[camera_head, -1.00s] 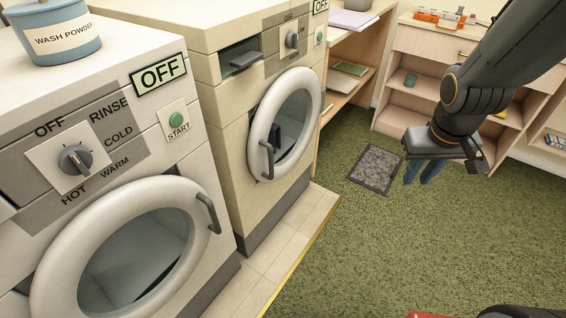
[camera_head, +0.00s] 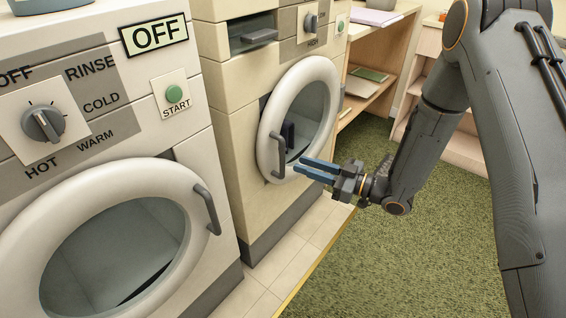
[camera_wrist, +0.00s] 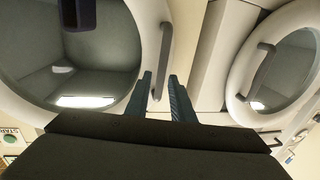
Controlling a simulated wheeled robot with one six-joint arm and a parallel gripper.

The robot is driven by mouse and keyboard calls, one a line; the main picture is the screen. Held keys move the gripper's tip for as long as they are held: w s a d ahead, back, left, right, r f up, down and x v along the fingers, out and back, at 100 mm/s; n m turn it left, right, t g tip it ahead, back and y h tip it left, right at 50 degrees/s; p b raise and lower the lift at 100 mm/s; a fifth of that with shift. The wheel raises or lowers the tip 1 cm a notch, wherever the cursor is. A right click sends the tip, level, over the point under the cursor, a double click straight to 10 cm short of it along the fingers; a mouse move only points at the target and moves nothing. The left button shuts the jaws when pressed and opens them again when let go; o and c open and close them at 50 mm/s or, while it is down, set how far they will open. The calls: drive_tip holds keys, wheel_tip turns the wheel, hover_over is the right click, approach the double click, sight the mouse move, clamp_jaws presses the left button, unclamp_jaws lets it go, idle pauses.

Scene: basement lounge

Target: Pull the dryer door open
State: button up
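The dryer (camera_head: 235,130) is the cream machine in the middle of the head view. Its round white-rimmed door (camera_head: 330,80) appears shut and has a dark vertical handle (camera_head: 277,157) on its left side. A dark object (camera_head: 288,133) shows at the glass. My gripper (camera_head: 303,166) is open and empty, its blue fingers pointing left toward the handle from the right, a little short of it. In the wrist view, the dryer door (camera_wrist: 152,20) is at left, and its handle (camera_wrist: 162,50) lines up with the gap between my fingertips (camera_wrist: 160,76).
A washer (camera_head: 205,140) with a round door and handle (camera_head: 208,208) stands at left; its door also shows in the wrist view (camera_wrist: 236,75). A desk (camera_head: 385,35) and shelf unit (camera_head: 430,45) stand behind. Green carpet (camera_head: 380,270) lies clear at right.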

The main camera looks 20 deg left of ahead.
sight(283, 174)
drive_tip(key=shift+s+x, duration=0.1)
drive_tip(key=shift+x, duration=1.85)
drive_tip(key=shift+s+x, duration=0.15)
drive_tip(key=shift+x, duration=1.8)
drive_tip(key=shift+r, duration=0.1)
clamp_jaws()
